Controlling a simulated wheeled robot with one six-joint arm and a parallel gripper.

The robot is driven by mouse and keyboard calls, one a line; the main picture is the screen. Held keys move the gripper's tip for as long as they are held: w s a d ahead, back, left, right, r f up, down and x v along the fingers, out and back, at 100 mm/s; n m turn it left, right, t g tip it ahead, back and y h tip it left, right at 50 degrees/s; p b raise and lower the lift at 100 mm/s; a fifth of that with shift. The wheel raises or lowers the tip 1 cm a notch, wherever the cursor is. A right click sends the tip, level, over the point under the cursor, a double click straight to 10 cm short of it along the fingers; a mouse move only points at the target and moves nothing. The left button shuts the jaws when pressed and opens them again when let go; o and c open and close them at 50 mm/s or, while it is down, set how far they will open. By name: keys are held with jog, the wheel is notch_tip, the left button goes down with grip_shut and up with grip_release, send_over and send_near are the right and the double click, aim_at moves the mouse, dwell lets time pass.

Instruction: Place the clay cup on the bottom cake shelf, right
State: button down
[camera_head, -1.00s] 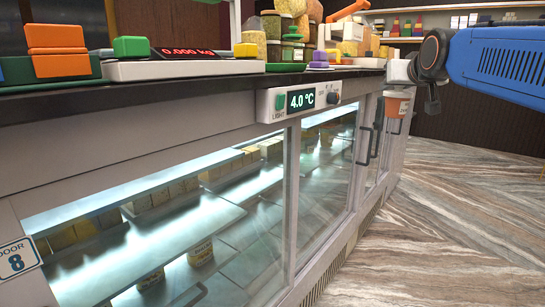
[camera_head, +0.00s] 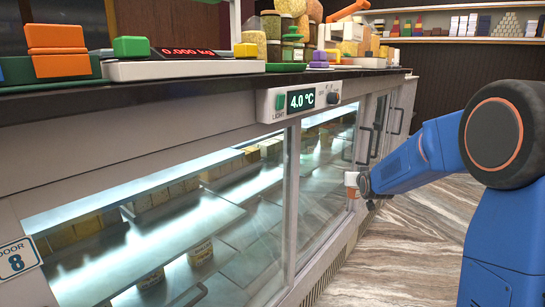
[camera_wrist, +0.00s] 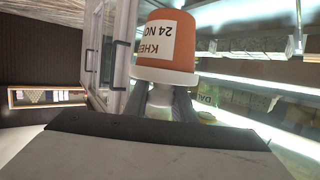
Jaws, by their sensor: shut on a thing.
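The clay cup (camera_wrist: 170,42) is orange-brown with a pale rim band and a white label whose printing is upside down in the wrist view. In the head view the cup (camera_head: 351,194) is small beside my gripper (camera_head: 358,184), at the right end of the glass-fronted case. The case's lower shelf (camera_head: 225,265) shows through the glass and carries labelled tubs (camera_head: 200,252). Which shelf spot is the bottom right one cannot be told.
A white-framed door with a handle (camera_wrist: 91,60) stands left of the cup in the wrist view; lit shelves (camera_wrist: 265,85) lie to the right. The upper shelf (camera_head: 190,222) holds yellow blocks. The counter top (camera_head: 150,84) is crowded. The floor (camera_head: 410,250) right of the case is clear.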

notch_tip(320, 180, down, 23)
jog(key=a, duration=0.1)
jog(key=s+a+f, duration=0.1)
jog(key=s+f, duration=0.7)
jog(key=f, duration=0.5)
jog(key=s+a+f, duration=0.1)
jog(key=s+f, duration=0.7)
jog(key=f, duration=0.5)
jog(key=shift+s+y, duration=0.2)
jog(key=shift+y, duration=0.1)
jog(key=shift+w, duration=0.1)
